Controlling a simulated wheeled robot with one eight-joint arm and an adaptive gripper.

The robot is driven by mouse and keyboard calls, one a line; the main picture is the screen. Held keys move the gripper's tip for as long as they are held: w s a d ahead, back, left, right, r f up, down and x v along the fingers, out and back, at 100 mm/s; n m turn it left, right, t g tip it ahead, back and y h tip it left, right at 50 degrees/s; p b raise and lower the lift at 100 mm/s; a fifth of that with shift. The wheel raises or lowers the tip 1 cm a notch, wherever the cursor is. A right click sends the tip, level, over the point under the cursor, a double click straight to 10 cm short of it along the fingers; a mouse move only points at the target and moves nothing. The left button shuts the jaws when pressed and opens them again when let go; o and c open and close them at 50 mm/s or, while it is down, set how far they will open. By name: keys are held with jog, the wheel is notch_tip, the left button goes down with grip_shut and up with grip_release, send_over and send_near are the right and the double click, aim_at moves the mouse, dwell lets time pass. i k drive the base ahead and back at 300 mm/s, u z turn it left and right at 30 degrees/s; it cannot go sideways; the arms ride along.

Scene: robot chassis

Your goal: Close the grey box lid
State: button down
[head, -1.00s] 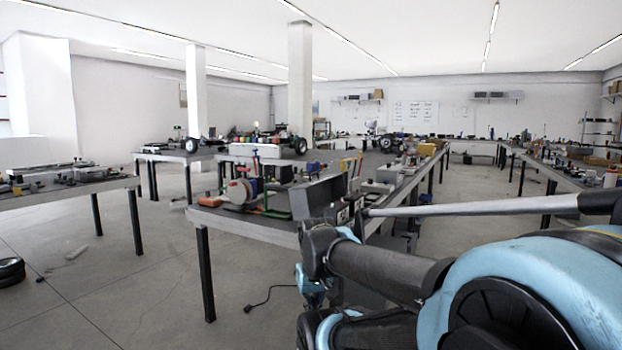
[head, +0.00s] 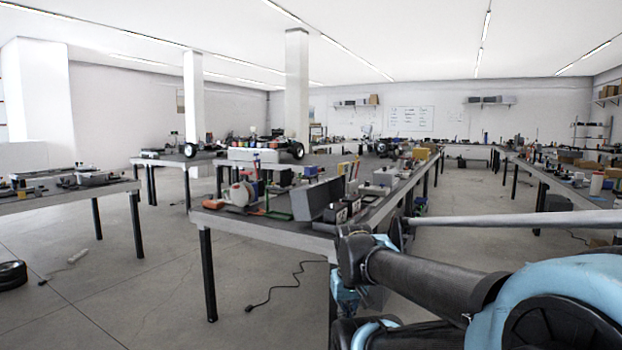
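The grey box stands near the front right corner of the middle table. Its grey lid (head: 316,200) is raised and shows as a tilted upright panel. The body of the box is mostly hidden behind the lid and cannot be made out clearly. My arm (head: 430,278) reaches in from the lower right, and its black joint lies just below and right of the box in the picture. I cannot make out my gripper's fingers in this view, so its distance to the lid does not show.
The middle table (head: 262,224) also bears a white round container (head: 240,194), an orange item (head: 214,204) and several tools near the lid. A cable (head: 275,290) lies on the floor before it. Another table (head: 70,195) stands at left.

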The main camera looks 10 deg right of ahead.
aim_at(319, 192)
jog(key=i, duration=1)
